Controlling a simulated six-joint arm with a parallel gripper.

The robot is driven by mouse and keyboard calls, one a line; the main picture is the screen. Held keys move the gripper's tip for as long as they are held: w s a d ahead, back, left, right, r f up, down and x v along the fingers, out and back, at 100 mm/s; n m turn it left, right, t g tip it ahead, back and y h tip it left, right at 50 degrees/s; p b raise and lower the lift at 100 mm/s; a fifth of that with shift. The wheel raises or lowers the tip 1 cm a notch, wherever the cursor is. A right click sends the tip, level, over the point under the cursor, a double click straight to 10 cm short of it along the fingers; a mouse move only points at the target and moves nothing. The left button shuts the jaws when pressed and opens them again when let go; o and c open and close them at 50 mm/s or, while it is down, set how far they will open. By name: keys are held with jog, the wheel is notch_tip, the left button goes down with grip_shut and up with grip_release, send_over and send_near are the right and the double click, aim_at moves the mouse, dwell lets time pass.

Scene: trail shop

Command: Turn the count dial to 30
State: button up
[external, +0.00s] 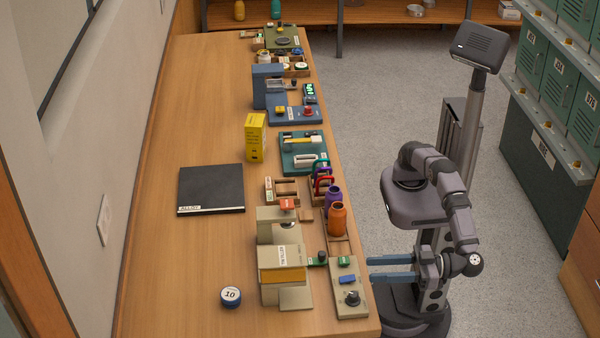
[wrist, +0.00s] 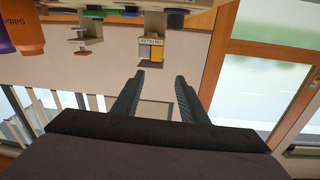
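A beige control panel (external: 340,275) sits at the near right edge of the counter. It carries a round black dial (external: 352,298) with a pale mark, a blue switch (external: 347,280) and a green label. Whether this is the count dial is too small to read. My gripper (external: 369,268) is open and empty, its two fingers pointing left beside the panel's right edge, apart from the dial. In the wrist view, the open fingers (wrist: 155,88) show with nothing between them. A dark round part (wrist: 175,19) at the top may be the dial.
A beige machine with a yellow front (external: 282,270) stands left of the panel. An orange bottle (external: 337,219) and a purple bottle (external: 332,198) stand behind it.

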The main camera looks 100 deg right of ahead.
jog(key=n, duration=0.1)
jog(key=n+y, duration=0.4)
jog(key=y, duration=0.2)
send_near(354, 293)
jog(key=w, duration=0.3)
jog(key=shift+m+g, duration=0.3)
jog(key=shift+g, duration=0.1)
jog(key=shift+a+p+x, duration=0.2)
jog(key=shift+x, duration=1.65)
jog(key=shift+a+p+x, duration=0.15)
jog(key=shift+x, duration=1.65)
jog(key=shift+s+r, duration=0.15)
jog(key=shift+r, duration=0.05)
grip_shut()
